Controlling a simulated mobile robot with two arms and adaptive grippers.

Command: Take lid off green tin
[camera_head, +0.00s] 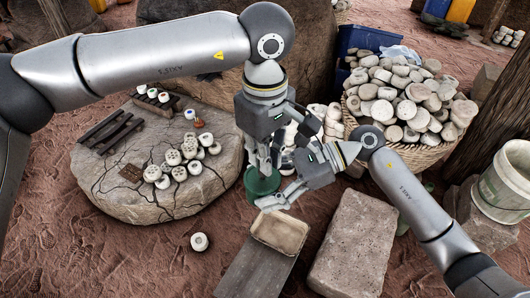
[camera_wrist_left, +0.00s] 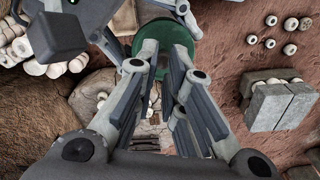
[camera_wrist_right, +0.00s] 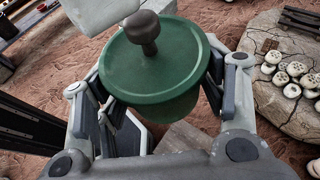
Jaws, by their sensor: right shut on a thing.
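The green tin (camera_head: 262,183) is near the middle of the head view, mostly hidden by my grippers. The right wrist view shows its round green lid (camera_wrist_right: 155,75) with a dark brown knob (camera_wrist_right: 141,27) standing up from the middle. My right gripper (camera_wrist_right: 155,95) is shut on the tin, with its fingers on either side of the body below the lid. My left gripper (camera_head: 264,168) points down over the tin. In the left wrist view its fingertips (camera_wrist_left: 166,50) are apart above the green lid (camera_wrist_left: 158,32). The knob is hard to make out between them.
A flat cracked stone (camera_head: 120,185) with several pale pieces stands at left. A basket (camera_head: 420,153) heaped with pale discs stands behind right. A stone block (camera_head: 355,245), a shallow tray (camera_head: 280,232) and a white bucket (camera_head: 503,185) lie in front and at right.

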